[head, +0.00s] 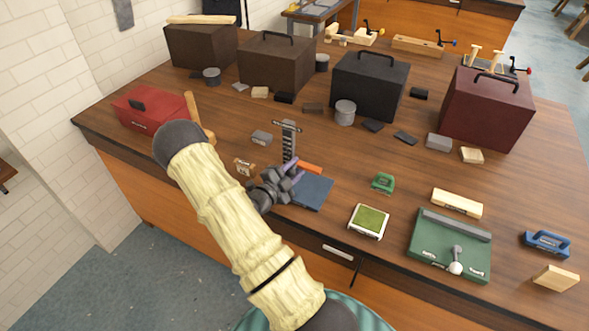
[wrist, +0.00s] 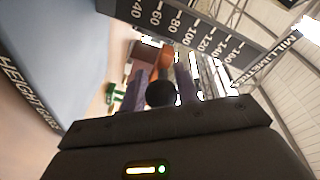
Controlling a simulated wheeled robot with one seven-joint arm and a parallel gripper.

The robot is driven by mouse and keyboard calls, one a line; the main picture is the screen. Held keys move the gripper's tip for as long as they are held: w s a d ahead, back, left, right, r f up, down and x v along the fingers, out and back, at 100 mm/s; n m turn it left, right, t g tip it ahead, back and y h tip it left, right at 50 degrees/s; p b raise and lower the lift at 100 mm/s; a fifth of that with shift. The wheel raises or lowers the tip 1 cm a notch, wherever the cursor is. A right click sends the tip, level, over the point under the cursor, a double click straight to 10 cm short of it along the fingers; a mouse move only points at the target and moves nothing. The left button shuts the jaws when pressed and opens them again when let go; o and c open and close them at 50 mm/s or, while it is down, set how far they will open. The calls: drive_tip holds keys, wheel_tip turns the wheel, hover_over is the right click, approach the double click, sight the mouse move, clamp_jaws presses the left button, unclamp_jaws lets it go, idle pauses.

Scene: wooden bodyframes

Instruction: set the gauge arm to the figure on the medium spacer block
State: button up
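The height gauge stands on the bench in the head view, with a dark upright scale (head: 289,140) and a blue base (head: 312,192). Its orange arm (head: 308,168) sits low on the scale. In the wrist view the scale (wrist: 190,32) reads 40 to 160 millimetres, and the orange arm (wrist: 166,54) lies beyond a black knob (wrist: 160,94). My gripper (head: 295,177) is at the arm; its fingers (wrist: 161,90) lie against both sides of the knob. Which block is the medium spacer, and its figure, I cannot tell.
A grey block (head: 261,138) and a small labelled wooden piece (head: 243,168) lie left of the gauge. A green-topped box (head: 369,221) and a green case (head: 450,248) are to the right. Large toolboxes (head: 369,88) stand behind. A red box (head: 151,108) is at left.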

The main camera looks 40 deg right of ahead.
drive_tip(key=shift+b, duration=0.7)
clamp_jaws()
drive_tip(key=shift+r, duration=0.25)
drive_tip(key=o, duration=1.1)
unclamp_jaws()
drive_tip(key=shift+a, duration=0.1)
drive_tip(key=shift+a+f, duration=0.1)
drive_tip(key=shift+a, duration=0.2)
drive_tip(key=s+a+b, duration=0.1)
drive_tip(key=a, duration=0.4)
drive_tip(key=s+a+b, duration=0.1)
drive_tip(key=a+b, duration=0.1)
drive_tip(key=a, duration=0.4)
drive_tip(key=s+a+b, duration=0.1)
drive_tip(key=a, duration=0.4)
drive_tip(key=shift+s+a+b, duration=0.15)
drive_tip(key=shift+s+b, duration=0.05)
drive_tip(key=shift+b, duration=0.2)
drive_tip(key=shift+c, duration=0.2)
